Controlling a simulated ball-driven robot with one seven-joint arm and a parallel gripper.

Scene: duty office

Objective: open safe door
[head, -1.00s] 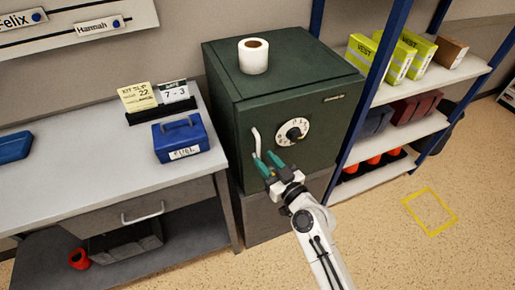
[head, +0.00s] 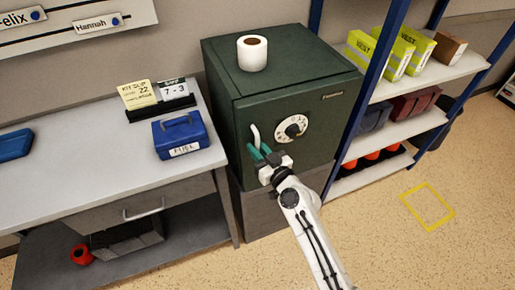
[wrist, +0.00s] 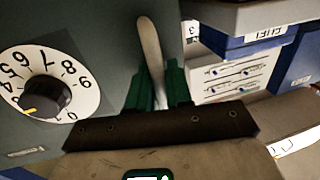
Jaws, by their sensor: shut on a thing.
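The dark green safe (head: 240,122) stands between the desk and the shelf rack, its door (head: 318,135) closed as far as I can see. A white dial (head: 291,128) with numbers is on the door, and it shows large at the left of the wrist view (wrist: 75,69). The pale lever handle (head: 255,136) is left of the dial. My gripper (head: 262,153), with green fingers, is shut on the lower part of this handle. In the wrist view the handle (wrist: 149,45) rises from between the fingers (wrist: 158,90); its lower end is hidden.
A white roll (head: 253,54) stands on top of the safe. The desk (head: 90,170) at the left holds a blue cash box (head: 182,137) near the safe. The shelf rack (head: 385,60) stands close on the right. The floor in front is clear, with a yellow square (head: 427,206).

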